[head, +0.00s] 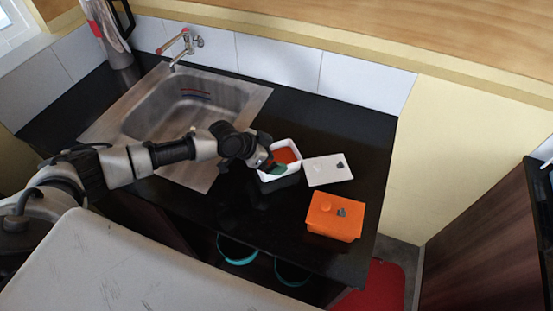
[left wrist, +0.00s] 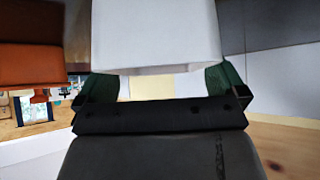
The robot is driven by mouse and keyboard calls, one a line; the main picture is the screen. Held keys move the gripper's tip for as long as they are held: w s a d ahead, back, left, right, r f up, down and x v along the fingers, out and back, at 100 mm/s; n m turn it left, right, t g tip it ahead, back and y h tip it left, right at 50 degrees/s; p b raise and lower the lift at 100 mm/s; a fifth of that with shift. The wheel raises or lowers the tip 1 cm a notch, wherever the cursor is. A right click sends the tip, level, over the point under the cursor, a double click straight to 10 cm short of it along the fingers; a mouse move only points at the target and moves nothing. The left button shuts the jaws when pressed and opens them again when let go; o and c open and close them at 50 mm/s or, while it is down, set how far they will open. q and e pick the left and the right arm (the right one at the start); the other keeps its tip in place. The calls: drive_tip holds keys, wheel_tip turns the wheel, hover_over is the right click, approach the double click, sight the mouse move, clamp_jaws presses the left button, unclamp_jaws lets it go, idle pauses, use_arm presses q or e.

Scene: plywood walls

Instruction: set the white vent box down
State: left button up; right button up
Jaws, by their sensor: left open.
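The white box (head: 292,170) stands on the black counter, right of the sink, with its top open and something orange-red inside. My left gripper (head: 270,166) is at its near left side. In the left wrist view the white box (left wrist: 155,35) fills the space between the two green fingers of my left gripper (left wrist: 155,80). The fingers are open, one on each side of it; I cannot tell whether they touch it. A flat white lid-like piece (head: 318,171) with a dark mark lies just right of the box. My right gripper is not in view.
An orange box (head: 334,225) with a knob and a dark mark stands nearer the counter's front right edge. The steel sink (head: 205,105) and faucet (head: 184,42) are at the left. Clear black counter (head: 365,135) lies behind and right of the white piece.

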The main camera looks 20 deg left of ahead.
use_arm(q)
drive_tip(key=shift+x, duration=1.05)
drive_tip(key=shift+w+r, duration=0.1)
drive_tip(key=c, duration=0.8)
drive_tip(key=shift+o, duration=0.2)
drive_tip(key=shift+r, duration=0.2)
drive_tip(key=shift+r+b, duration=0.5)
drive_tip(key=shift+r, duration=1.15)
drive_tip(key=shift+d+r, duration=0.15)
drive_tip(key=shift+r, duration=0.1)
drive_tip(key=s+d+r+b, duration=0.2)
drive_tip(key=d+r, duration=0.4)
drive_tip(key=d, duration=0.5)
drive_tip(key=shift+s+r+b, duration=0.25)
drive_tip(key=shift+r+b, duration=0.15)
drive_tip(key=shift+b, duration=0.05)
drive_tip(key=shift+s, duration=0.1)
